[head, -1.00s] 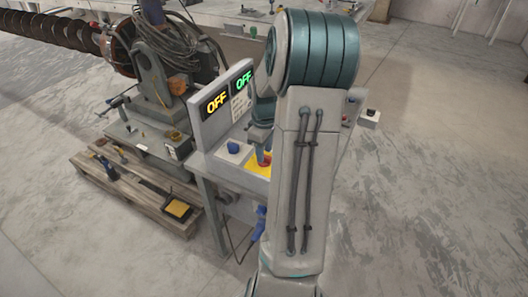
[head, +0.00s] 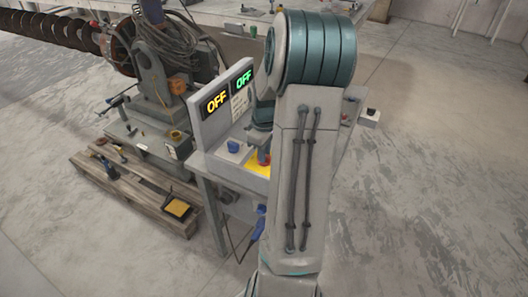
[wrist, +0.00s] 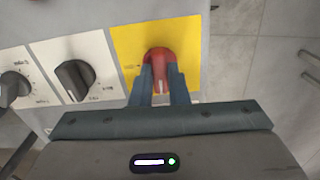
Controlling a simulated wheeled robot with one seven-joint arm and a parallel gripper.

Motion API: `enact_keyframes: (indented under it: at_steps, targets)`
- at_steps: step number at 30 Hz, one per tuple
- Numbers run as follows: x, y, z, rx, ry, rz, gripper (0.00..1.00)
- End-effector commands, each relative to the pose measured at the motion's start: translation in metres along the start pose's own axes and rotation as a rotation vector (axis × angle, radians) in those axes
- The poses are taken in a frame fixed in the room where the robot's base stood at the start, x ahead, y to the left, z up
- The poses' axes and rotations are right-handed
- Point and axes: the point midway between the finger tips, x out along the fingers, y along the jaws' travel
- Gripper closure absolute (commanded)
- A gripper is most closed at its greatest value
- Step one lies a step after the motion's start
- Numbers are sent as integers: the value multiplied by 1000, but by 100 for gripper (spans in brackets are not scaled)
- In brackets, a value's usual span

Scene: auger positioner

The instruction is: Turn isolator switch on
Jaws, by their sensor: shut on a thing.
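The isolator switch is a red rotary knob (wrist: 158,54) on a yellow plate (wrist: 187,39) in the wrist view. My gripper (wrist: 161,78) has a finger on each side of the knob's grip and is shut on it. The fingers hide part of the knob's lower sides, and its exact angle is hard to read. In the head view the yellow plate (head: 257,166) shows beside my arm, which covers much of the panel there. Two displays, one yellow (head: 217,101) and one green (head: 244,79), both read OFF.
Two black knobs (wrist: 75,80) (wrist: 13,88) on white plates sit left of the switch in the wrist view. A wooden pallet (head: 140,190) with tools lies left of the console. The floor at right is open.

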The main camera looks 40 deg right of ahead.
Motion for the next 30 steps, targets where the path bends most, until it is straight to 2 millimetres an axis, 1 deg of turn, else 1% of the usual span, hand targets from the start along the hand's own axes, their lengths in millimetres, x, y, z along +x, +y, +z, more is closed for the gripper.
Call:
enact_keyframes:
  at_steps: [8, 30]
  targets:
    - [0, 0, -1, 172, 1, 3, 100]
    - [0, 0, -1, 873, 3, 2, 100]
